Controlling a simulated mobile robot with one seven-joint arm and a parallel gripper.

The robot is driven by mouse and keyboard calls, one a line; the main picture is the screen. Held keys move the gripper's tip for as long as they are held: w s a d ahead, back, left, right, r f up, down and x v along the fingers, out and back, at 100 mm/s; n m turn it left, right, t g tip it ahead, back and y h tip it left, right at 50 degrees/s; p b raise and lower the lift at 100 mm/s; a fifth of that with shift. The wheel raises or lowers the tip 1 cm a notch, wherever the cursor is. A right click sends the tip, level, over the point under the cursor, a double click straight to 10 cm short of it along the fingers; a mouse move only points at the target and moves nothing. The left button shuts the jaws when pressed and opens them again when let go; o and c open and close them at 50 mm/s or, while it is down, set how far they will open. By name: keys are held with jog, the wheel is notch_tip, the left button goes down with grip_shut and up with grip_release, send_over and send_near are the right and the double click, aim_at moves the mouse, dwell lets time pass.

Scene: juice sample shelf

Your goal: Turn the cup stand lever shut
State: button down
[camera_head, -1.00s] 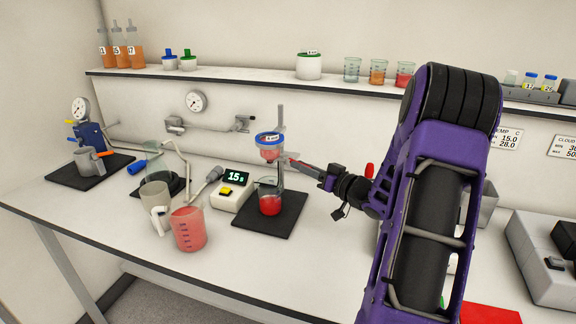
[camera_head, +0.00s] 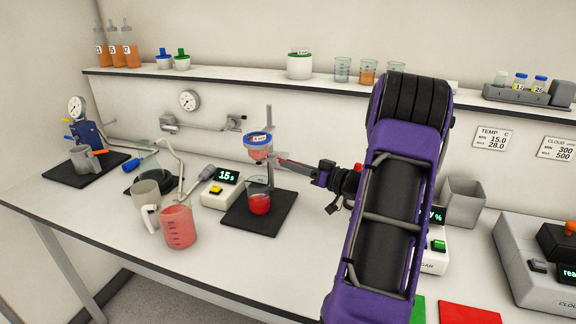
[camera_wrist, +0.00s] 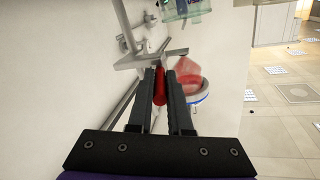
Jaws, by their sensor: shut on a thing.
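The cup stand (camera_head: 269,125) has an upright grey post on a black base. It holds a clear cup with a blue rim (camera_head: 258,139) and red juice in it. A beaker of red juice (camera_head: 259,203) stands below the cup. My gripper (camera_head: 281,160) reaches in from the right at the height of the cup's lower part. In the wrist view, the red lever (camera_wrist: 160,86) lies between my two fingers (camera_wrist: 168,72), which are shut on it. The cup's blue rim (camera_wrist: 197,99) shows just right of the fingers. The lever is mostly hidden in the head view.
A timer reading 15 (camera_head: 222,188) stands left of the stand. A jug of red juice (camera_head: 178,228) and a grey mug (camera_head: 146,195) stand further left. A shelf (camera_head: 215,82) with jars and beakers runs behind. The front middle of the table is clear.

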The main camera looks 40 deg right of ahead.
jog(key=shift+r, duration=0.1)
jog(key=c, duration=0.8)
grip_release()
jog(key=shift+c, duration=0.2)
jog(key=v, duration=0.7)
jog(key=shift+s, duration=0.2)
